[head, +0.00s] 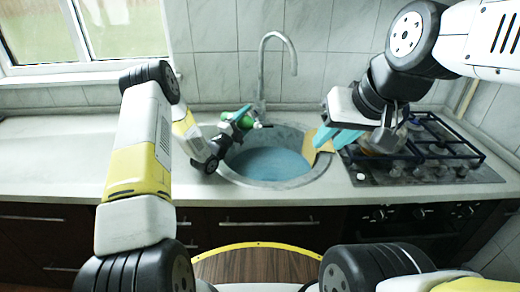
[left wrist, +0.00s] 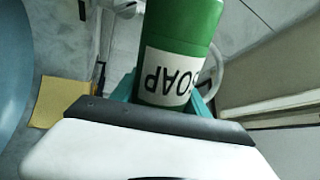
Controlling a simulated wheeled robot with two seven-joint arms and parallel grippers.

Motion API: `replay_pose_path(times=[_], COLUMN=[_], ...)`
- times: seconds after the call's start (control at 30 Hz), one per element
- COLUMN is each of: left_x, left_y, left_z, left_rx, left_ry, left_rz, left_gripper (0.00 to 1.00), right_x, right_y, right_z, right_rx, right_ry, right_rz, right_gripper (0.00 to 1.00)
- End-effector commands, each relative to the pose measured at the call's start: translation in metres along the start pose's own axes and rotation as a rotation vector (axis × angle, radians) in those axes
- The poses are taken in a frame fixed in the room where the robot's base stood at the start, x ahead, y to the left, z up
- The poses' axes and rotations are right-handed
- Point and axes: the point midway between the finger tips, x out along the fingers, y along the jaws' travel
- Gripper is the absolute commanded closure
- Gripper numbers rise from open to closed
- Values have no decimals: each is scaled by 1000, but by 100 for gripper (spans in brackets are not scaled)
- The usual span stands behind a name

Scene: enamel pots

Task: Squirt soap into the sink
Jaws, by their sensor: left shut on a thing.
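A green soap bottle (head: 244,123) is held by my left gripper (head: 238,119) at the back left of the round sink. In the head view the bottle lies tilted over, its narrow end to the right. In the left wrist view the bottle (left wrist: 183,45) shows a white label reading SOAP upside down, with teal fingers beside it. The sink (head: 225,172) has a grey rim and blue water inside. My right gripper (head: 335,137) is at the right rim of the sink with its teal fingers apart; its hold on anything is unclear.
A yellow-brown flat piece (head: 325,146) is at the right rim, partly behind my right fingers. A tall curved faucet (head: 262,75) stands behind the sink. A gas stove (head: 430,160) is on the right. The left counter (head: 50,150) is clear.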

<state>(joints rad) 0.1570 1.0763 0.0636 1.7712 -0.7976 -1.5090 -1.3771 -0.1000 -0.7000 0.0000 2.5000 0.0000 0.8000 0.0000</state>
Motion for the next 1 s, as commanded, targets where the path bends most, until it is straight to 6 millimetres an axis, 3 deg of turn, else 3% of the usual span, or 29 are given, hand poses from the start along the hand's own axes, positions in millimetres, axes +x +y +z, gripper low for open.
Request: replay_pose_path(times=[1.0], left_x=[0], left_y=[0], left_z=[0], left_rx=[45], left_ry=[14], left_rz=[-2], left_gripper=[100], right_x=[0], right_y=[0], right_z=[0], right_rx=[0], right_ry=[0], right_rz=[0], right_gripper=[70])
